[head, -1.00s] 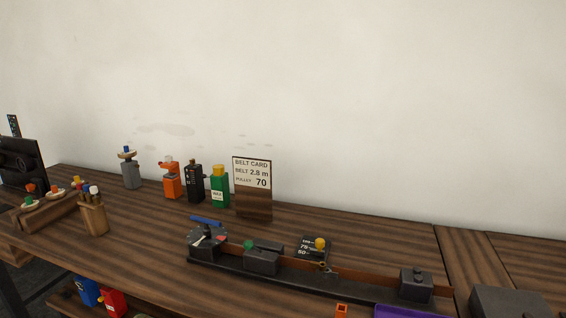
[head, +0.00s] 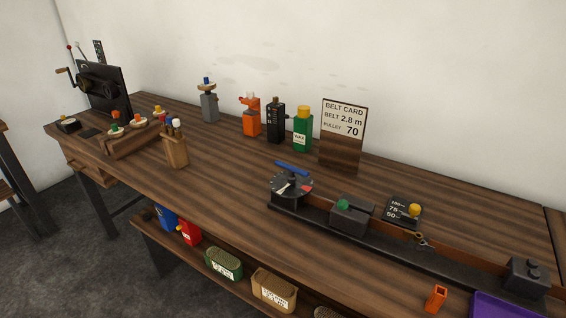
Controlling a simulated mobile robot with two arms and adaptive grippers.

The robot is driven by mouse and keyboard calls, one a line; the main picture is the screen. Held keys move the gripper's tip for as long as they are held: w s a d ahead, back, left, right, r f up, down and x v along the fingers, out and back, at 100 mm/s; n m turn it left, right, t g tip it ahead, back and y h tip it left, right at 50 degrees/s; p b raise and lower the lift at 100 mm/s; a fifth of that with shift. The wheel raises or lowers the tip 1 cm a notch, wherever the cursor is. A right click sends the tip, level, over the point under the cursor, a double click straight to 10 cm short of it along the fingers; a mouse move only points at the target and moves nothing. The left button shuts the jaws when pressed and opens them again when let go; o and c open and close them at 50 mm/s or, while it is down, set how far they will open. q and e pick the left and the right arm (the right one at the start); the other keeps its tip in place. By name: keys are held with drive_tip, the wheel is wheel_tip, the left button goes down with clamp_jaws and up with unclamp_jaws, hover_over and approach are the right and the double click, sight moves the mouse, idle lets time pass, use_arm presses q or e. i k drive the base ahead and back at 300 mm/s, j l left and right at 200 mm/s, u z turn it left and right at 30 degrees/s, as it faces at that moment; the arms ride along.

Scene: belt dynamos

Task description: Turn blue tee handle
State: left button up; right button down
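The blue tee handle (head: 292,169) is a short blue bar above a dark round dial (head: 291,185) with red and white marks. The dial sits at the left end of a long black rail (head: 350,232) on the wooden bench (head: 230,190). The bar lies at a slant, its left end farther back. Neither of my grippers shows in the head view.
A block with a green knob (head: 343,204), a plate with a yellow knob (head: 414,209) and a belt card (head: 343,120) are near the dial. An orange holder (head: 436,298) and purple tray (head: 505,305) are at front right.

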sight(292, 169)
drive_tip(key=i+j+z, duration=0.15)
drive_tip(key=j+z, duration=0.15)
drive_tip(key=i+j+z, duration=0.1)
drive_tip(key=j+z, duration=0.2)
drive_tip(key=j, duration=0.15)
drive_tip(key=i+j+z, duration=0.1)
drive_tip(key=j+z, duration=0.2)
